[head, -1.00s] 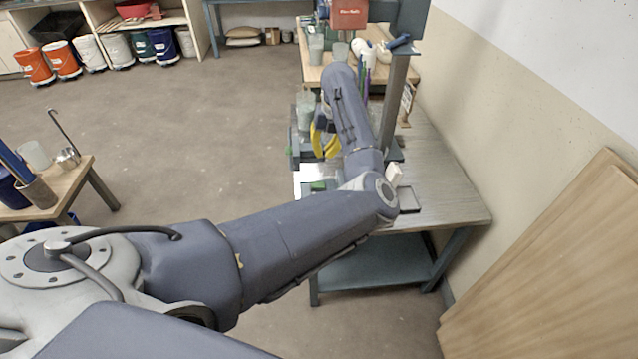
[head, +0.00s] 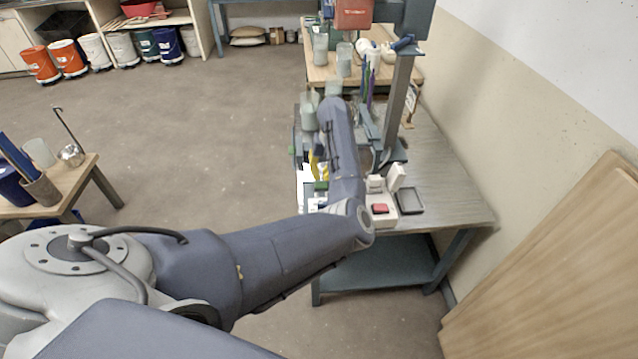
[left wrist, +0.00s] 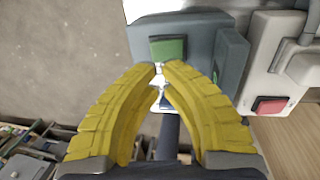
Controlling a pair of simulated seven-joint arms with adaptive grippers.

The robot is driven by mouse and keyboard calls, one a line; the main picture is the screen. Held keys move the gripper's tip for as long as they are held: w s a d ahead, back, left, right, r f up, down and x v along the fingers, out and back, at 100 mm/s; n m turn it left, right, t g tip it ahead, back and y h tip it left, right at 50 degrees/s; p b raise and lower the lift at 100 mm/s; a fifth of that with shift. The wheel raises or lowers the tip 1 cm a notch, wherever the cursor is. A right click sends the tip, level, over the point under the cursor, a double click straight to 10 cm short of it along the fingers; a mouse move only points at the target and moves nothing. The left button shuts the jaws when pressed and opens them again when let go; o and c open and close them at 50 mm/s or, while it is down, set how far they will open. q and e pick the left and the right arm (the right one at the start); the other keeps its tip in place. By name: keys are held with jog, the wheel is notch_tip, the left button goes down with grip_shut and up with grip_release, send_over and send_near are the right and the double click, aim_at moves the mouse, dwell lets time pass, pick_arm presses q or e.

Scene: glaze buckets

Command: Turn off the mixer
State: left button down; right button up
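The mixer has a red motor head (head: 353,14) on a tall blue-grey column (head: 398,95) at the bench's right side. A white switch box with a red button (head: 380,209) sits near the column foot, its white flap (head: 397,177) raised. The red button (left wrist: 270,105) also shows at the right of the left wrist view. My left gripper (left wrist: 161,66) has yellow fingers with their tips together, just below a green block (left wrist: 168,50) in the picture and left of the red button. In the head view the gripper (head: 318,165) is partly hidden by my arm. My right gripper is out of view.
A dark-rimmed tray (head: 409,201) lies right of the switch box on the grey bench (head: 455,207). Greenish cups (head: 309,112) stand along the bench's left side. A wooden table (head: 75,190) is at far left. Wooden boards (head: 560,270) lean at right.

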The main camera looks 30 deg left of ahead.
aim_at(318, 186)
pick_arm(q)
jog(key=shift+s+a+f, duration=0.15)
jog(key=shift+f, duration=0.95)
jog(key=shift+s+a+f, duration=0.1)
jog(key=shift+a+f, duration=0.05)
jog(key=shift+f, duration=0.9)
